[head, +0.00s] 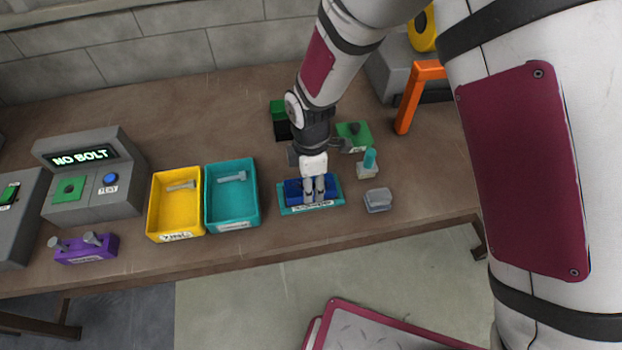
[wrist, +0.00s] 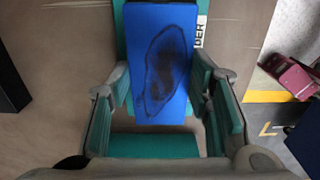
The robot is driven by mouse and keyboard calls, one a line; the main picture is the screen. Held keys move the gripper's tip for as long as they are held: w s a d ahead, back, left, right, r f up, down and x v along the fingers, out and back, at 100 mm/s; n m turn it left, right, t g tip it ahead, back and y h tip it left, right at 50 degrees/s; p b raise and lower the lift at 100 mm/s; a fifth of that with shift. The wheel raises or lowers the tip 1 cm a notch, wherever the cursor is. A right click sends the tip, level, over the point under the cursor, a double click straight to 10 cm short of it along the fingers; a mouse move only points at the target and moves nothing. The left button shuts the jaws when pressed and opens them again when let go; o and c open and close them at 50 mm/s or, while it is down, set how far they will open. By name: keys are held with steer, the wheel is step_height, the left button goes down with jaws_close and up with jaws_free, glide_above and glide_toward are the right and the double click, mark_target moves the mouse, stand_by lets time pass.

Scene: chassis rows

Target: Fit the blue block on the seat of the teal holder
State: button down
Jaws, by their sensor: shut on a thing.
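The teal holder (head: 285,210) lies on the bench in the head view, right of the teal bin, with a white label on its front edge. The blue block (head: 292,190) is at the holder, partly hidden by my gripper (head: 315,195). In the wrist view the blue block (wrist: 160,65) is between the two teal-padded fingers of my gripper (wrist: 160,115), with a dark smudge on its face. The teal holder (wrist: 150,146) shows behind it. My gripper is shut on the block. I cannot tell whether the block is fully down on the seat.
A teal bin (head: 233,224) and a yellow bin (head: 175,235), each with a bolt, stand to the left. A grey block (head: 377,200) and a small teal-topped piece (head: 368,165) are close on the right. An orange frame (head: 411,95) stands behind.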

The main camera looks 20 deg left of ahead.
steer(key=shift+f, duration=0.55)
steer(key=c, duration=0.7)
jaws_free()
steer(key=shift+c, duration=0.2)
step_height(320, 180, up, 12)
